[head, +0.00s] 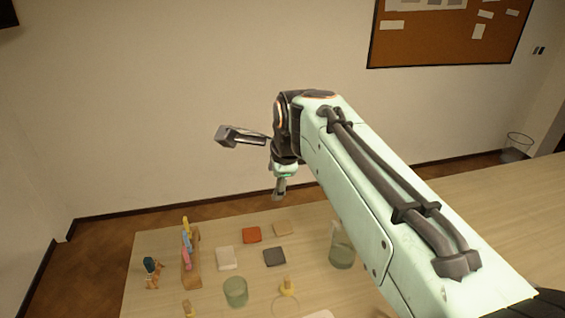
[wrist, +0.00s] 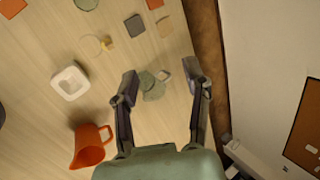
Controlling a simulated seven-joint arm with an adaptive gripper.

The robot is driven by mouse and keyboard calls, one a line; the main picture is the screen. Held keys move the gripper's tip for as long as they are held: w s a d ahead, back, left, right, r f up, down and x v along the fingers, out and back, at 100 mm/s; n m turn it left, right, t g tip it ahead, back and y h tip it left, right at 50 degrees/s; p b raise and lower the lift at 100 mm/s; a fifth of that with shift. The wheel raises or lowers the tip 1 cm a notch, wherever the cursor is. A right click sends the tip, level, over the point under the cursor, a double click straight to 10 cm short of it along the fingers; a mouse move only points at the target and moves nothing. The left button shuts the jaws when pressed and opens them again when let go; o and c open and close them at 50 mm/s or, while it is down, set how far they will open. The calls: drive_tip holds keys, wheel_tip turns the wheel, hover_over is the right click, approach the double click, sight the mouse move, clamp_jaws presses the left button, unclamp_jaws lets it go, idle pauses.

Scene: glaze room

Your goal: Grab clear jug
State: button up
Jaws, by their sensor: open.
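The clear jug (head: 342,252) is see-through and faintly green. In the head view it stands on the table beside my arm, which may hide part of it. In the wrist view the jug (wrist: 153,88) shows between the two fingers and beyond their tips. My gripper (wrist: 160,80) is open and empty, with a finger on each side of the jug in that picture. In the head view my gripper (head: 279,192) hangs above the table's far edge, up and left of the jug, clearly apart from it.
An orange jug (wrist: 90,147) and a white square dish (wrist: 57,83) stand near the clear jug. A green glass (head: 235,291), dark tile (head: 274,257), red tile (head: 251,235) and wooden rack (head: 196,266) are further left. A wall stands beyond the table.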

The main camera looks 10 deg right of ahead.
drive_tip(key=w+d+f+m, duration=0.5)
drive_tip(key=w+d, duration=0.1)
drive_tip(key=w, duration=0.4)
drive_tip(key=m+g+y, duration=0.1)
drive_tip(key=m+g, duration=0.1)
drive_tip(key=m, duration=0.2)
hover_over(332, 224)
drive_tip(key=s+d, duration=0.1)
drive_tip(key=s, duration=0.1)
wheel_tip(332, 224, down, 21)
drive_tip(key=shift+r, duration=0.15)
drive_tip(key=x, duration=0.5)
drive_tip(key=shift+w+f, duration=0.35)
drive_tip(key=shift+f, duration=0.25)
clamp_jaws()
